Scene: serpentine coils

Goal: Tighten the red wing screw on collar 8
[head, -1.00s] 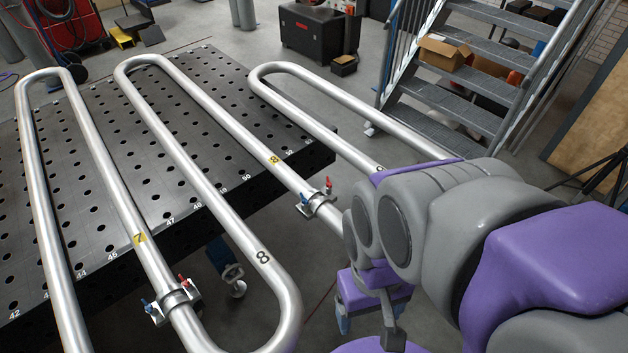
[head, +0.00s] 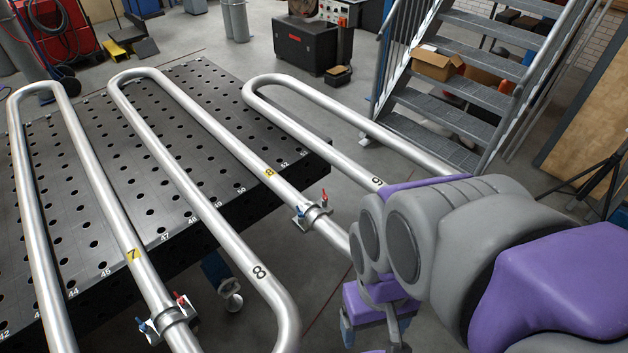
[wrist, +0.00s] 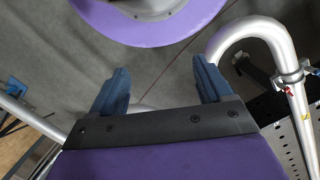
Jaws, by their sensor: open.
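Collar 8 (head: 312,213) is a metal clamp around the straight pipe just below the yellow "8" label (head: 268,173). Its red wing screw (head: 324,199) sticks up on the right side, and a blue wing screw (head: 300,212) is on the left side. My gripper (head: 376,328) hangs below and to the right of collar 8, apart from it, partly hidden by my arm. In the wrist view my gripper (wrist: 161,84) has its two blue fingers wide apart with nothing between them. A collar with a red screw (wrist: 288,90) shows at the right edge there; I cannot tell its number.
Collar 7 (head: 175,322), with its own red and blue screws, is lower left. Bent steel pipes (head: 275,300) run over a black perforated table (head: 120,190). Metal stairs (head: 455,115) stand behind. Open floor (head: 325,260) lies below collar 8.

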